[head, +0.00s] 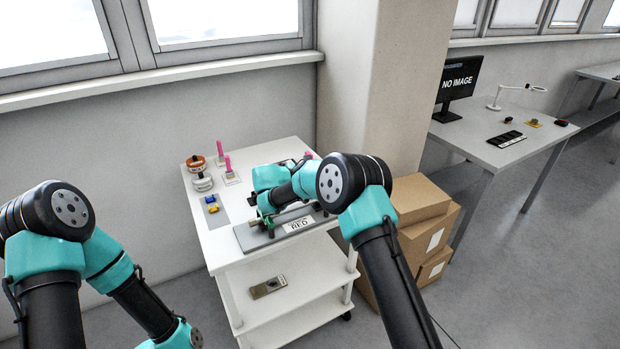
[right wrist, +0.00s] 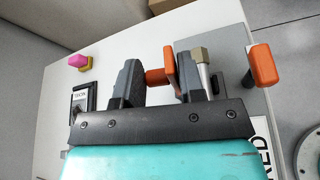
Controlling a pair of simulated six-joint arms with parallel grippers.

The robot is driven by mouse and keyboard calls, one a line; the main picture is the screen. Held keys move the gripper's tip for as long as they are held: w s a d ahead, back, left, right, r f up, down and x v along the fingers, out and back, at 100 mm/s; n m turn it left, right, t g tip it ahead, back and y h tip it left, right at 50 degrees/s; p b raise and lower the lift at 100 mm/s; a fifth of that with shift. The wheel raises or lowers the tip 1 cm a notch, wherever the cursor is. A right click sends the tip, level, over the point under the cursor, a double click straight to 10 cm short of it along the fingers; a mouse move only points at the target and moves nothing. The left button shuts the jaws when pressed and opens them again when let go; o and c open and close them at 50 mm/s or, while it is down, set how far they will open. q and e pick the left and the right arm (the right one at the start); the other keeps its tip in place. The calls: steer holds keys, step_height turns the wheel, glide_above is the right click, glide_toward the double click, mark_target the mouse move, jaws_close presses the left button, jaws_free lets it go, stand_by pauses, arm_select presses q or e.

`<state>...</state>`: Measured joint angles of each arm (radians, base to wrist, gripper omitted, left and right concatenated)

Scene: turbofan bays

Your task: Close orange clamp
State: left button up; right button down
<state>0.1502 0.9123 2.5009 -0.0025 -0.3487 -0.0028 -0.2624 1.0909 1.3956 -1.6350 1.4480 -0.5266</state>
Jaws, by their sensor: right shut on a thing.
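The orange clamp (right wrist: 171,62) shows in the right wrist view as an orange handle between the two dark fingers of my right gripper (right wrist: 158,78), which is shut on it. A brass-coloured hex part on a silver rod (right wrist: 201,58) stands right beside the right finger. A second orange handle (right wrist: 263,65) is further right, apart from the fingers. In the head view my right arm reaches over the grey plate (head: 256,239) on the white cart, and it hides the clamp and fingertips. My left gripper is out of the picture.
The white cart (head: 222,246) carries a white-and-orange round item (head: 196,163), pink-topped pieces (head: 228,164) and small blue and yellow parts (head: 211,204) left of my right arm. A RED label (head: 298,225) lies on the plate's front. Cardboard boxes (head: 420,200) stand right of the cart.

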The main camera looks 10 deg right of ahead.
steer(key=shift+s+m+t, duration=0.3)
steer(key=shift+m, duration=0.2)
steer(key=c, duration=0.9)
jaws_free()
steer(key=v, duration=1.7)
steer(key=shift+s+a+r, duration=0.1)
steer(key=shift+s+a, duration=0.05)
